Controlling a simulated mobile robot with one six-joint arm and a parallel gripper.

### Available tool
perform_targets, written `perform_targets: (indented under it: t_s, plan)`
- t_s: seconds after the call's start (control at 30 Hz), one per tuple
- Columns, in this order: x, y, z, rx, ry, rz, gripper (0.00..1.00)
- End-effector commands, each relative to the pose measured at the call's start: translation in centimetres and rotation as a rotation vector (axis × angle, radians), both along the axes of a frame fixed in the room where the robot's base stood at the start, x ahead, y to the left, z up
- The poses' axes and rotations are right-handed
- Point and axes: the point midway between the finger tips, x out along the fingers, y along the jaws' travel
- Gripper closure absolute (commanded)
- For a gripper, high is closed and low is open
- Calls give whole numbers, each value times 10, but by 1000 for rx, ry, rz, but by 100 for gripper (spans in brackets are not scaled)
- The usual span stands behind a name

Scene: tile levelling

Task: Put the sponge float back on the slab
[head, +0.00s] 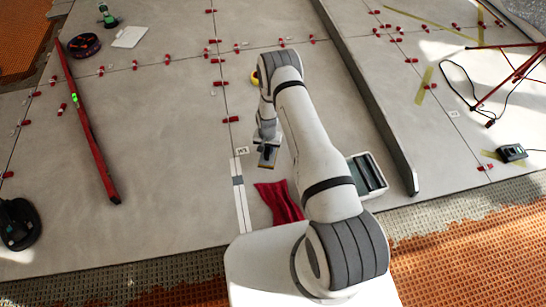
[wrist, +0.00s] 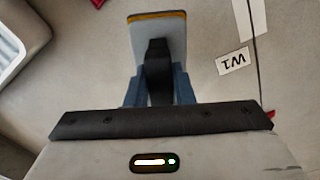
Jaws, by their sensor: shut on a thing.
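The sponge float (wrist: 158,32) has a pale grey plate with an orange-yellow stripe at its far edge and a black handle. My gripper (wrist: 159,88) is shut on this handle, with blue fingers on both sides of it. In the head view, my gripper (head: 267,138) points down with the float (head: 267,157) below it, left of my arm. The grey slab (head: 170,140) spreads beneath. I cannot tell whether the float touches it. A small white W1 label (wrist: 232,62) lies on the slab beside the float; it also shows in the head view (head: 242,150).
A red cloth (head: 281,201) and a striped white-grey strip (head: 239,190) lie near my base. An open tray (head: 368,176) stands right of my arm. A long dark bar (head: 372,95) runs beyond it. A red level (head: 89,130) lies left; the slab between is clear.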

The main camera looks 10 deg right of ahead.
Motion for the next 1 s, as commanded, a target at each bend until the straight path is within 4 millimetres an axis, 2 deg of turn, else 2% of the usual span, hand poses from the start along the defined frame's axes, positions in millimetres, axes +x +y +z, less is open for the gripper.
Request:
perform_targets:
  t_s: [0.03,0.17,0.33,0.73,0.77,1.0]
  plan:
    - [0,0,-9,0,-1,0,100]
    - [0,0,-20,1,-1,1,100]
    - [0,1,-45,1,0,1,100]
    - [1,1,-51,1,-1,2,100]
    - [0,1,-51,1,-1,2,78]
    - [0,1,-49,1,-1,2,58]
